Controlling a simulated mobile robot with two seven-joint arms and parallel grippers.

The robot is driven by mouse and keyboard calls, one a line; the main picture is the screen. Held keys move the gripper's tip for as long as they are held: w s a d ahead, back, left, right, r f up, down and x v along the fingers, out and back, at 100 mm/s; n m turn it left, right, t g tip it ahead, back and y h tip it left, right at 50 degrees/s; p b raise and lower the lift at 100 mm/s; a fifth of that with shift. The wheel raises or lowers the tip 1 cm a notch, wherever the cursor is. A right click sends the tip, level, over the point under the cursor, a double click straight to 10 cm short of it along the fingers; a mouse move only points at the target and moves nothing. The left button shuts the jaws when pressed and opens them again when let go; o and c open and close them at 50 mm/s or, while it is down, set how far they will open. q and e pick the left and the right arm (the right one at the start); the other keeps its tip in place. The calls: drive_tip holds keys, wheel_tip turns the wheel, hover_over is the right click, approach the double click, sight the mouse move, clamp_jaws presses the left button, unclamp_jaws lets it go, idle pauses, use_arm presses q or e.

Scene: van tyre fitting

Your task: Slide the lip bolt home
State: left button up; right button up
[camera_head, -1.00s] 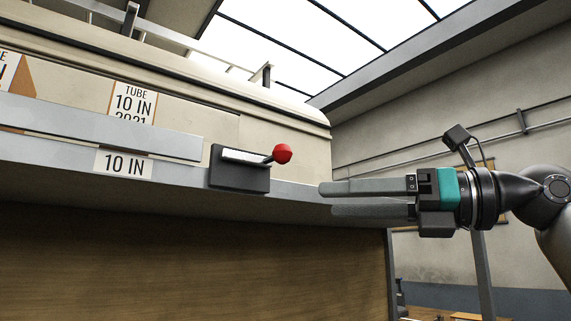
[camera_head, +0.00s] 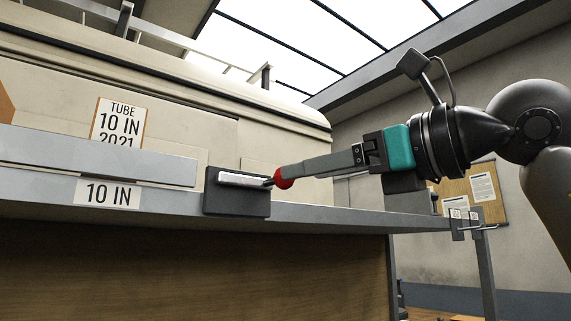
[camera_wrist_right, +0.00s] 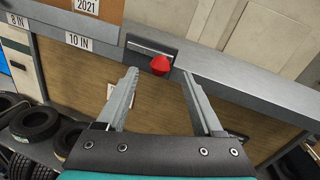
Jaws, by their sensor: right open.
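The lip bolt has a red knob (camera_head: 285,177) on a short stem, coming out of a dark housing (camera_head: 237,192) with a pale metal bar (camera_head: 243,180) on the shelf's front lip. In the right wrist view the red knob (camera_wrist_right: 161,64) sits just beyond the fingertips, between their lines. My right gripper (camera_head: 287,174) is open, its fingertips at the knob in the head view; one finger hides the other there. In the right wrist view the two fingers (camera_wrist_right: 160,76) are spread with nothing between them. My left gripper is not in view.
The grey shelf lip (camera_head: 330,214) runs across the front, with a "10 IN" label (camera_head: 107,193) left of the housing. A "TUBE 10 IN 2021" sign (camera_head: 118,122) is behind. Black tyres (camera_wrist_right: 35,123) lie low at left. A notice board (camera_head: 470,195) hangs at right.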

sight(257, 178)
drive_tip(key=p+x, duration=0.1)
drive_tip(key=x, duration=0.4)
drive_tip(key=shift+w+a+p, duration=0.2)
drive_tip(key=shift+p, duration=0.1)
clamp_jaws()
idle(0.3)
idle(0.8)
